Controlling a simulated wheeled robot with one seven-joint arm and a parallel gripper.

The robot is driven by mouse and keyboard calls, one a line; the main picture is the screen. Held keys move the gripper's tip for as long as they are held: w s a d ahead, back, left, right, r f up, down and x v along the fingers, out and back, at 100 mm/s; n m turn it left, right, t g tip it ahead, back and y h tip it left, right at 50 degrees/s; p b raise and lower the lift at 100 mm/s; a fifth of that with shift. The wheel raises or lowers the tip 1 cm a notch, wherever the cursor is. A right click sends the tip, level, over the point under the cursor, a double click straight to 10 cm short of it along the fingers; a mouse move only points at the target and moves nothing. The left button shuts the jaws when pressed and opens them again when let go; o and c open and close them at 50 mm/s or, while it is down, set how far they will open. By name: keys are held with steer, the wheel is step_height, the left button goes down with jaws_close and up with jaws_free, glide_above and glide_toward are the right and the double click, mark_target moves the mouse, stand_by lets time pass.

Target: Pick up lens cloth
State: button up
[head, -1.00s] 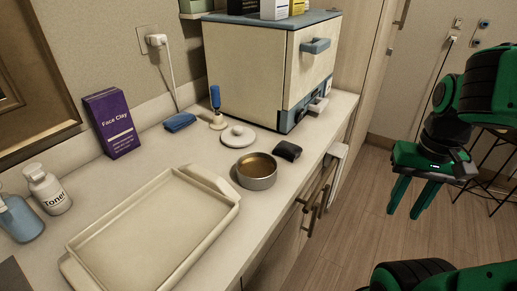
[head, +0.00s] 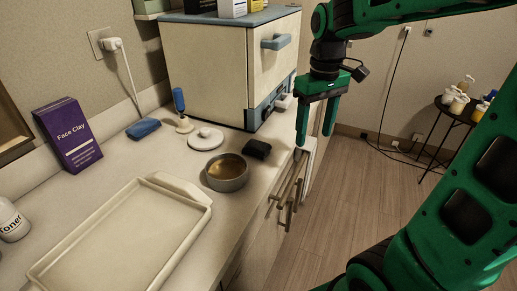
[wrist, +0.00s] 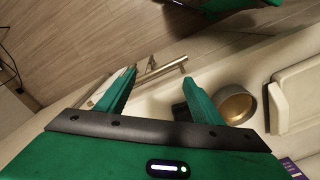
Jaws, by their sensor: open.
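Two small folded cloth-like items lie on the counter, and I cannot tell for sure which is the lens cloth. A black one (head: 257,149) lies near the front edge, right of the metal bowl. A blue one (head: 143,129) lies farther back by the wall. My gripper (head: 317,122) is open and empty, fingers pointing down, above and right of the black item near the counter edge. In the wrist view, my gripper (wrist: 161,78) shows both fingers apart, and the black item (wrist: 180,111) is partly hidden by the right finger.
A bowl (head: 227,173), a white lid (head: 206,138) and a blue-handled tool (head: 180,105) stand near the cloths. A large cream warmer cabinet (head: 222,65) stands behind. A tray (head: 60,270) fills the front left. Drawer handles (head: 290,190) stick out below the edge.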

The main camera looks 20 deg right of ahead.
steer(key=w+a+r+n, duration=0.1)
steer(key=w+a+n, duration=0.5)
steer(key=w+a, duration=0.6)
glide_above(257, 144)
steer(key=shift+n, duration=0.3)
steer(key=f, duration=0.4)
steer(key=shift+a+f, duration=0.15)
steer(key=shift+a, duration=0.15)
steer(key=shift+w+d+f, duration=0.1)
steer(key=shift+d+f, duration=0.1)
steer(key=shift+f, duration=1.4)
steer(key=shift+d+f, duration=0.15)
steer(key=shift+f, duration=1.45)
steer(key=shift+c, duration=0.2)
steer(key=c, duration=1.1)
